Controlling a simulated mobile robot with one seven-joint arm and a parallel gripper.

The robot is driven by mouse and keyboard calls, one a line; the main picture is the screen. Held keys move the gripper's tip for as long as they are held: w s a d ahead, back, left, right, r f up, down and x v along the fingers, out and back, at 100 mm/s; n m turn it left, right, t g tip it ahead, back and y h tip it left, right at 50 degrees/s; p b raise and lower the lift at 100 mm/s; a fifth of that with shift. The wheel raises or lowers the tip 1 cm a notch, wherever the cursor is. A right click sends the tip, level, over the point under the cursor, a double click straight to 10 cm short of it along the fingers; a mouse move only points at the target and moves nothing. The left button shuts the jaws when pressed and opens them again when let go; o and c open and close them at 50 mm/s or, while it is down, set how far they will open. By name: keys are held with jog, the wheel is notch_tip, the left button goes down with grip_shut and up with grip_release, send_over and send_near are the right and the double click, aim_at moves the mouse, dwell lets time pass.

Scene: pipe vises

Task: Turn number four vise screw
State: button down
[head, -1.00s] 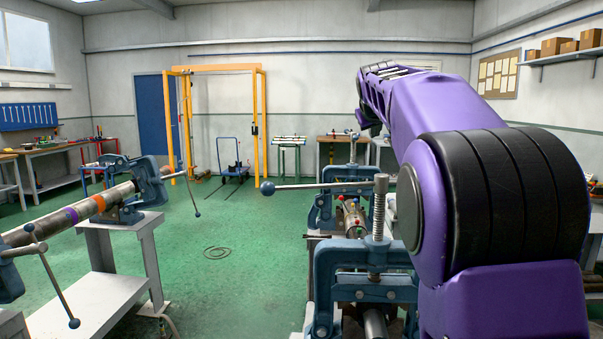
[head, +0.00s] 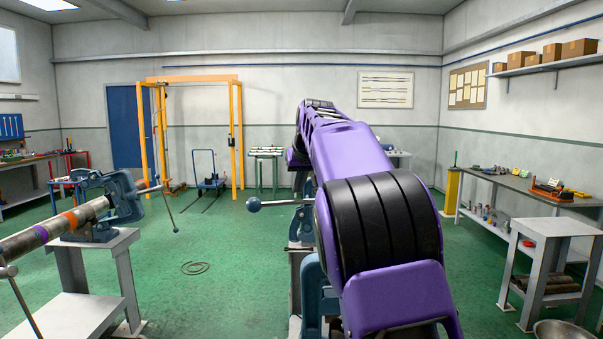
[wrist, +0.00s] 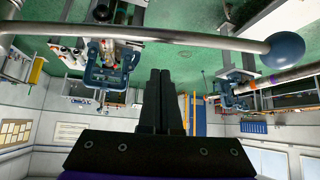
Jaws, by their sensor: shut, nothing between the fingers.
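My gripper (wrist: 161,74) shows in the wrist view with its two black fingers shut together and nothing between them. A vise handle bar (wrist: 190,40) crosses in front of the fingertips and ends in a blue ball (wrist: 284,50). The fingers look apart from the bar, but the exact gap cannot be told. In the head view a blue ball-ended handle (head: 254,204) sticks out left of my arm. Blue vise parts (head: 312,290) show below it, mostly hidden by my arm, which also hides the gripper there. No vise number is readable.
A left bench (head: 95,245) carries another blue vise (head: 122,197) clamping a banded pipe (head: 50,228). A grey stand (head: 550,228) and a workbench (head: 520,184) are on the right. The green floor (head: 225,240) is mostly clear, with a coil (head: 195,267) on it.

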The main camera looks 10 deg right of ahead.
jog(key=shift+s+f+b, duration=0.25)
jog(key=shift+s+b, duration=0.1)
jog(key=shift+s, duration=0.65)
jog(key=shift+s+f+b, duration=0.2)
jog(key=shift+s+b, duration=0.1)
jog(key=shift+s, duration=0.65)
jog(key=shift+d, duration=0.1)
